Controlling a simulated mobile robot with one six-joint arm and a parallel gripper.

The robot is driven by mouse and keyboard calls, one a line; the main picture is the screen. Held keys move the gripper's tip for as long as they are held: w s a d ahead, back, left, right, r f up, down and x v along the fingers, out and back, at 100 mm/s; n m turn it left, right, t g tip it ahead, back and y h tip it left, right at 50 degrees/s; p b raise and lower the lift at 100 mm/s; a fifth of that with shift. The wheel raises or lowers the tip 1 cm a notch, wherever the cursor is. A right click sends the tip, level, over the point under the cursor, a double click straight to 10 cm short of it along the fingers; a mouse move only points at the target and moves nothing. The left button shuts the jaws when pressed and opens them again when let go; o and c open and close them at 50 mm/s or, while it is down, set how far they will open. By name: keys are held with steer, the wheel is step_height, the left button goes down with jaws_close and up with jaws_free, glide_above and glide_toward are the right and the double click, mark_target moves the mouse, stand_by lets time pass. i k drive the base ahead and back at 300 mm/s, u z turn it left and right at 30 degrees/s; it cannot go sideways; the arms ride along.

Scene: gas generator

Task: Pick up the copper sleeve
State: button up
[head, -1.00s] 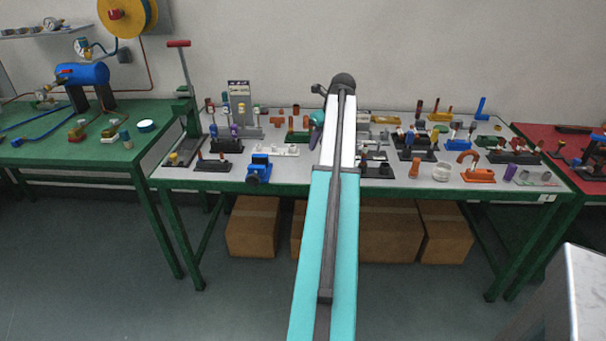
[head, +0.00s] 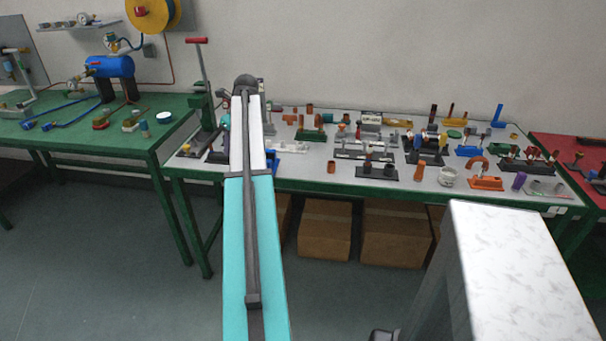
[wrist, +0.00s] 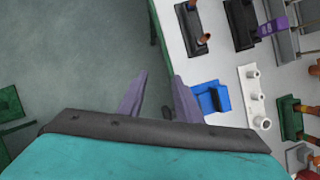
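Several small copper-coloured cylinders stand on the bench. One short one (head: 331,166) is near the front edge, and others (head: 341,130) (head: 310,108) stand further back. I cannot tell for sure which is the copper sleeve. My gripper (wrist: 158,82) shows in the wrist view with two purple fingers apart and nothing between them. It hangs over the bench's front left part, by the green edge, left of a blue vise-like block (wrist: 211,97). In the head view my own teal and white arm hides the gripper and part of the bench.
The long bench (head: 292,171) is crowded with fixtures, with bare strips along its front. A white fitting (wrist: 257,97) and a dark-based fixture (wrist: 195,32) are near the gripper. A green table (head: 150,140) adjoins on the left. A pale marbled-top block (head: 525,260) fills the lower right.

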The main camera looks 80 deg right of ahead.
mark_target(331, 167)
steer(key=i, duration=1.6)
steer(key=u, duration=1.45)
steer(key=k, duration=0.1)
steer(key=z, duration=3.3)
